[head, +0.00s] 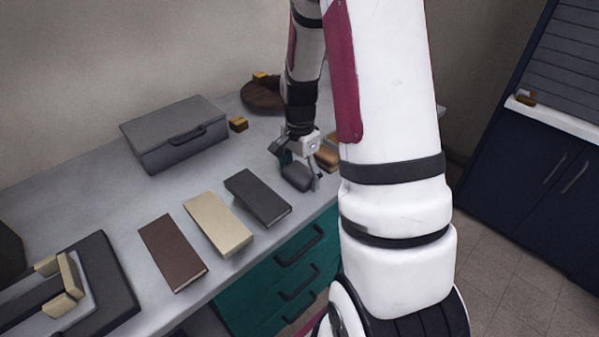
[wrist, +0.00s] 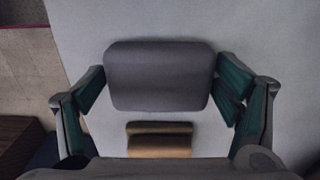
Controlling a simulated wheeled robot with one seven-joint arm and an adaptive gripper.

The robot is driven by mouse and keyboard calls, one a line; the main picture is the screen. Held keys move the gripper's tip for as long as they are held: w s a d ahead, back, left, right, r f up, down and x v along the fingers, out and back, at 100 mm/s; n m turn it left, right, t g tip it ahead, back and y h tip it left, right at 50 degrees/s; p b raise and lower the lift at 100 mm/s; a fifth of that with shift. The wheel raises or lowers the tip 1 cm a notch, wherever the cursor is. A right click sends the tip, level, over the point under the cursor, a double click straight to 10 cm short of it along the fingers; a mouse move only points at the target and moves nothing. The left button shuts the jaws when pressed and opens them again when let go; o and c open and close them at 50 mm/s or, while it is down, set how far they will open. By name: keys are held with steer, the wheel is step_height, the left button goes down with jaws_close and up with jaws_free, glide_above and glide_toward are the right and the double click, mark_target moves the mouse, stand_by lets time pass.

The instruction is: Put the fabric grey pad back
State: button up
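The grey fabric pad (head: 296,176) is a rounded soft block near the front edge of the worktop, left of my arm. In the wrist view the pad (wrist: 160,75) lies between my two fingers, which meet its left and right ends. My gripper (head: 297,168) points down and is shut on the pad; it also shows in the wrist view (wrist: 160,82). I cannot tell whether the pad touches the worktop.
A tan-brown block (wrist: 159,140) lies close beside the pad. Dark (head: 258,197), beige (head: 218,224) and brown (head: 172,252) books lie left along the front edge of the worktop (head: 95,210). A grey case (head: 175,132) stands behind. Teal drawers (head: 285,285) are below.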

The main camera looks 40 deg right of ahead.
mark_target(300, 171)
stand_by(0.3)
step_height(300, 171, up, 12)
steer(key=p, duration=0.2)
steer(key=s+a+r+n, duration=0.3)
steer(key=a+r+n, duration=0.1)
steer(key=a+r, duration=0.2)
steer(key=s+a+r+n+t, duration=0.1)
steer(key=s+a+r+n, duration=0.2)
steer(key=s+a+n, duration=0.3)
steer(key=s+a+r+n+t, duration=0.1)
steer(key=s+a+r+n, duration=0.2)
steer(key=s+a+n, duration=0.4)
steer(key=s, duration=0.6)
steer(key=shift+s+a+n+t, duration=0.25)
steer(key=shift+a+n+t, duration=0.05)
steer(key=shift+a, duration=0.1)
step_height(300, 171, up, 8)
steer(key=t+p, duration=0.1)
steer(key=p, duration=0.5)
steer(key=shift+r+t, duration=0.15)
steer(key=shift+t, duration=0.15)
